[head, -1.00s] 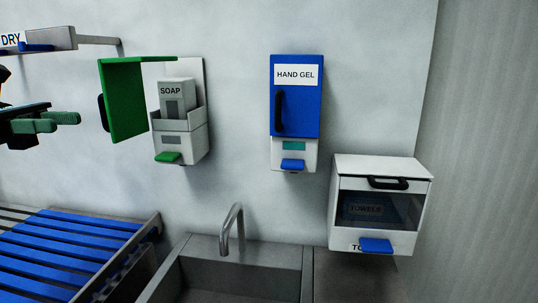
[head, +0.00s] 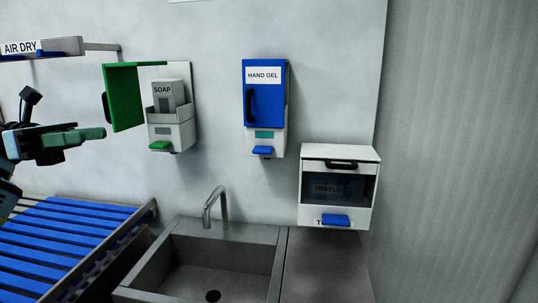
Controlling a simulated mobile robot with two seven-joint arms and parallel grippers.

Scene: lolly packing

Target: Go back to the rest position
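My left gripper (head: 84,136), dark with green fingers, shows at the left of the head view and points right. It is seen side-on, and I cannot tell whether its fingers are apart. No held object is visible at them. It appears a little left of and below the open green cover (head: 124,97) of the soap dispenser (head: 172,133), with a gap between them in the picture. A grey soap pack (head: 168,95) stands upright in the dispenser. My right gripper is not in view.
A blue hand gel dispenser (head: 266,100) and a white towel box (head: 338,153), both closed, are on the wall. An air dry unit (head: 62,46) is at upper left. Below are a blue-slatted bench (head: 60,240) and a steel sink (head: 215,270) with a tap (head: 210,208).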

